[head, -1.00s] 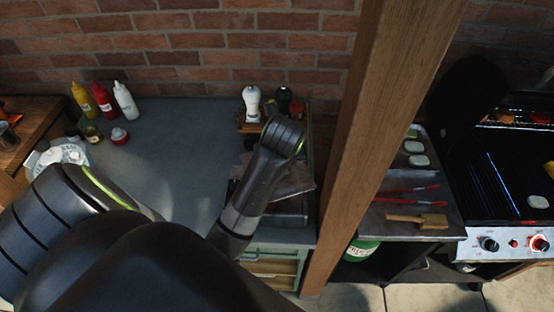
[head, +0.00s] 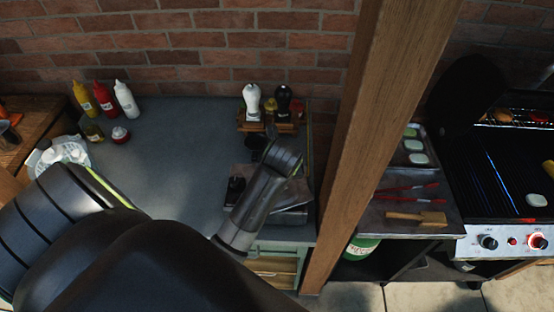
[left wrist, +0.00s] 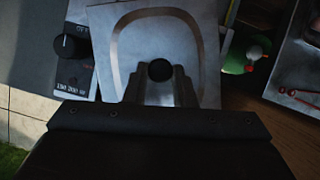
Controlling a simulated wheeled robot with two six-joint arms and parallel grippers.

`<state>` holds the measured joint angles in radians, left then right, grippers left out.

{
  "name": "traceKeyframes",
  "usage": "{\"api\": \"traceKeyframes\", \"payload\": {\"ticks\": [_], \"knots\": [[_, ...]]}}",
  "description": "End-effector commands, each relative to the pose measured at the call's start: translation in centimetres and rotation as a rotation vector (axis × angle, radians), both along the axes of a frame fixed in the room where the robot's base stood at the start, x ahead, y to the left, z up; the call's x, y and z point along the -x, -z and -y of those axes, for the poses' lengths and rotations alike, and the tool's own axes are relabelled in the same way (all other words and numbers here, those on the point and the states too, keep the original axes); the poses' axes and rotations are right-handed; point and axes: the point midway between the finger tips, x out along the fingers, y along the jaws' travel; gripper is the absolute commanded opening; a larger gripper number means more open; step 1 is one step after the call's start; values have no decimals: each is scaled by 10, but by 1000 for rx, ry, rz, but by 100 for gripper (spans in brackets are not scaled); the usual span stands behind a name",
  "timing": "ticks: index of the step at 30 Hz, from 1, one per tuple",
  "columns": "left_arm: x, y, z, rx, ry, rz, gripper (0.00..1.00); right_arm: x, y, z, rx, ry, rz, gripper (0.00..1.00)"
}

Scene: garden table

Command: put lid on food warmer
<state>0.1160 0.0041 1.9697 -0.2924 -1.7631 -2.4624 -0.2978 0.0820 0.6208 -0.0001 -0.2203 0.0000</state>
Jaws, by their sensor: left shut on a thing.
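The metal lid (left wrist: 195,55) fills the middle of the left wrist view, with a raised curved border and a round black knob (left wrist: 160,70). My left gripper (left wrist: 160,82) is shut on this knob. The food warmer (left wrist: 76,78) shows to the left of the lid, with a black dial and printed numbers. In the head view the warmer (head: 290,217) stands at the table's right end, largely hidden by my left arm. The lid lies over or just above it; I cannot tell whether they touch. My right gripper is not in view.
White and black shakers (head: 251,98) stand in a wooden rack behind the warmer. Sauce bottles (head: 104,98) stand at the back left. A wooden post (head: 375,130) rises right of the table, with the grill (head: 510,165) beyond. The table's middle is clear.

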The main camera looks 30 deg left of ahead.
Motion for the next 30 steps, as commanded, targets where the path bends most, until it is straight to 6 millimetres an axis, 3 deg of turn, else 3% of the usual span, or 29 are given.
{"api": "traceKeyframes", "payload": {"ticks": [28, 29, 30], "knots": [[-1, 11, 0, 0, 0, 1, 0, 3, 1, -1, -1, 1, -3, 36], [-1, 11, 0, 0, -1, 2, 26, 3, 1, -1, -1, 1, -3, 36], [-1, 11, 0, 0, -1, 2, 31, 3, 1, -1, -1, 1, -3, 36]]}}
